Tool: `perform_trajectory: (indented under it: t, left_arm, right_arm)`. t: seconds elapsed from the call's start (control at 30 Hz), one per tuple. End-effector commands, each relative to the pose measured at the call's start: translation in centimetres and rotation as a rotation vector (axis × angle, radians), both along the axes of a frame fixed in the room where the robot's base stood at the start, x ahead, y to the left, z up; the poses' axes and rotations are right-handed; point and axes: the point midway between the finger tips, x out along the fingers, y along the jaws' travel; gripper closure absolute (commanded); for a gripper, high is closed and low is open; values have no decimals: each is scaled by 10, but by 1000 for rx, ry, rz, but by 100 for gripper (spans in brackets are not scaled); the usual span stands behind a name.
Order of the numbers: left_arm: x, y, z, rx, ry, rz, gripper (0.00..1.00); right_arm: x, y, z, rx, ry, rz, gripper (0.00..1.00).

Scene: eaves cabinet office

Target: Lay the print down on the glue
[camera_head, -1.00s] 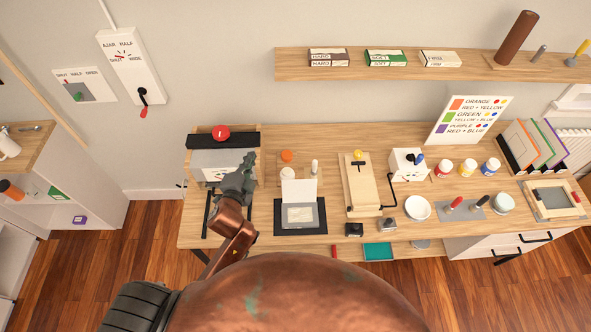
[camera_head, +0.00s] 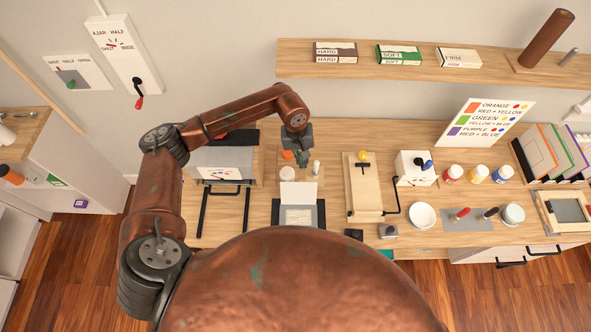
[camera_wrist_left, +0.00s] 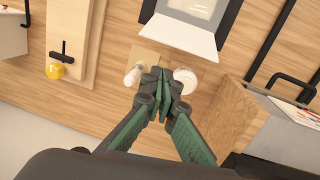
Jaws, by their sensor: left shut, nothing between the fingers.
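My left gripper (camera_head: 303,158) is shut and empty. It hangs over a small wooden stand at the back of the bench, close to a white bottle (camera_head: 316,168) and a white jar (camera_head: 287,174). In the wrist view its shut fingertips (camera_wrist_left: 163,76) lie between the white bottle (camera_wrist_left: 133,76) and the white jar (camera_wrist_left: 185,80). A dark mat (camera_head: 319,213) carries an open folder with a raised white flap (camera_head: 298,192) and a pale rectangle (camera_head: 299,216) inside. I cannot tell whether that rectangle is the print or bears glue. My right gripper is out of view.
Right of the folder are a wooden board with a yellow knob (camera_head: 363,188), a white crank box (camera_head: 414,166), paint jars (camera_head: 453,173) and a white bowl (camera_head: 422,215). A wooden shelf (camera_head: 400,68) runs above.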

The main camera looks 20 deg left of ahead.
Motion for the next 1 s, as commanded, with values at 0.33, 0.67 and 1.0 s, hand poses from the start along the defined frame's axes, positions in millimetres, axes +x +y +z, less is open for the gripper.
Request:
perform_trajectory:
  t: [0.33,0.67,1.0]
  left_arm:
    - [10,35,-19,134,-2,-50,100]
    - [10,34,-86,129,0,-45,100]
    - [-21,27,-82,129,-6,-46,100]
  right_arm:
    - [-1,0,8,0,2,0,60]
    - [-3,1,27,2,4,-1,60]
    - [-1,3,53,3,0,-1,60]
